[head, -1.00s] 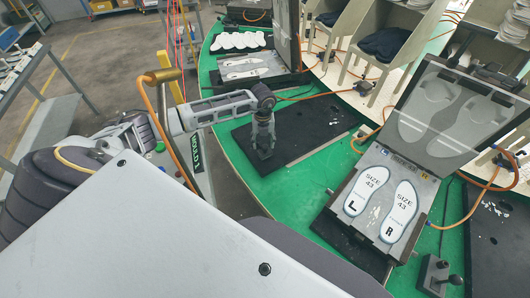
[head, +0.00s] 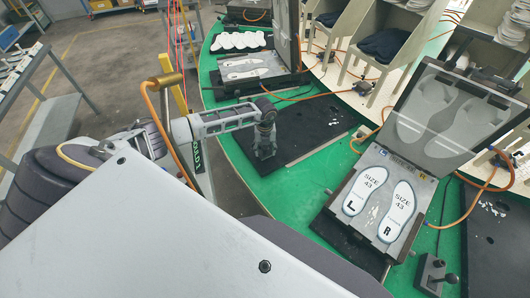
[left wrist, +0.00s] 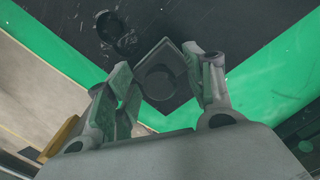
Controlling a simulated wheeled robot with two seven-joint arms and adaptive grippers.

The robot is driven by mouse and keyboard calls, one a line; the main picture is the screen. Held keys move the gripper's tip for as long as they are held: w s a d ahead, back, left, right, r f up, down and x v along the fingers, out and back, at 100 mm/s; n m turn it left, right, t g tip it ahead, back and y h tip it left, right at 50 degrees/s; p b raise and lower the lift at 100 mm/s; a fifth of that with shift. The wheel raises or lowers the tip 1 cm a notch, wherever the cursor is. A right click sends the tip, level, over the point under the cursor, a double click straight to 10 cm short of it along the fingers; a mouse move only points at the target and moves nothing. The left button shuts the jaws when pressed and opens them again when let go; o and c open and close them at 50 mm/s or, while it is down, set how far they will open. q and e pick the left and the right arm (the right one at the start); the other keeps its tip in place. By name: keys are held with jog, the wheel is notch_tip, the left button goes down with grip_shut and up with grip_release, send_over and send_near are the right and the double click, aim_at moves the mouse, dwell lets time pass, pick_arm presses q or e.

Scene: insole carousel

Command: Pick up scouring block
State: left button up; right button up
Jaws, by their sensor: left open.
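My left gripper (head: 265,150) points down over the black board on the green table in the head view. In the left wrist view the left gripper (left wrist: 161,72) is open, with a finger on each side of a dark grey block (left wrist: 163,98). The block has a squarish base and a rounded raised part, and looks like the scouring block. It lies on or just above the black board; contact with the fingers cannot be told. In the head view the gripper hides the block. My right gripper is not in view.
The black board (head: 312,130) lies flat on the green table (head: 290,190). A press with two size 43 insole shapes (head: 380,205) and a raised lid (head: 440,110) stands to the right. An orange hose (head: 365,142) runs behind it. A round dark feature (left wrist: 113,35) lies beside the block.

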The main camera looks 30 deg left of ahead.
aim_at(265, 147)
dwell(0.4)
pick_arm(q)
grip_shut()
dwell(0.4)
jog(key=shift+r+b, duration=0.85)
jog(key=shift+r, duration=4.15)
jog(key=c, duration=0.8)
grip_release()
jog(key=shift+c, duration=1.2)
